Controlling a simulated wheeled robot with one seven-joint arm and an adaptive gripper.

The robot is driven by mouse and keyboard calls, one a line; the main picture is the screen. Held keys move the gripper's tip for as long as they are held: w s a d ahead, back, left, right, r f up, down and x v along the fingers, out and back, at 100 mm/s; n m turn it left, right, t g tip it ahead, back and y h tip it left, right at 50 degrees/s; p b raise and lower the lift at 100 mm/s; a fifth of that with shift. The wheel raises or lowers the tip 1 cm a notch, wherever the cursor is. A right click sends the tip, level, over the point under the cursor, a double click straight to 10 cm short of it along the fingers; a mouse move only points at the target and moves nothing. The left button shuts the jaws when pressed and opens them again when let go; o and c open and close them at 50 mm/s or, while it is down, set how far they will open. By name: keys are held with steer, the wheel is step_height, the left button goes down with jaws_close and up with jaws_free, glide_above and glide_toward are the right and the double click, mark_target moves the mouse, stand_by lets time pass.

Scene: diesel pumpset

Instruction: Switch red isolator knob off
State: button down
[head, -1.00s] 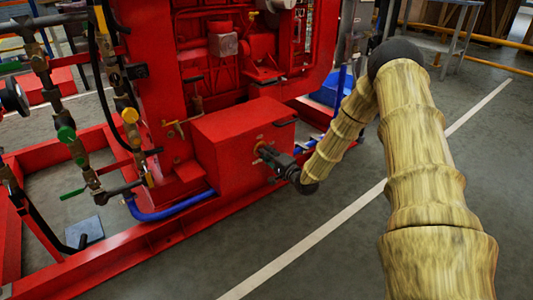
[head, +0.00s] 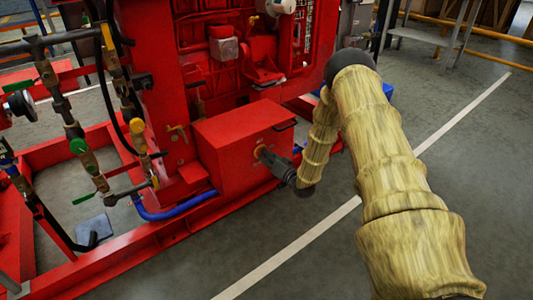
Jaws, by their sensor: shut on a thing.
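A red box (head: 235,135) sits low on the pumpset's near side. My gripper (head: 265,155) is at the box's right-hand face, with its fingertips at a small brownish fitting there. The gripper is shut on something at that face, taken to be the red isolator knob. The knob itself is hidden by the fingers, so I cannot see which way it is turned.
The red pumpset frame (head: 130,262) runs along the floor. Pipes and valves with green handles (head: 78,146) stand at the left, and a blue hose (head: 178,209) curves below the box. Grey floor with a white line (head: 300,242) is clear at the right.

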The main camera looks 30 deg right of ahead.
steer(key=n+p, duration=0.3)
steer(key=n, duration=0.3)
steer(key=shift+s+f, duration=0.1)
stand_by(0.4)
steer(key=c, duration=1.5)
jaws_free()
steer(key=s, duration=0.8)
steer(key=s+d, duration=0.1)
steer(key=s, duration=0.3)
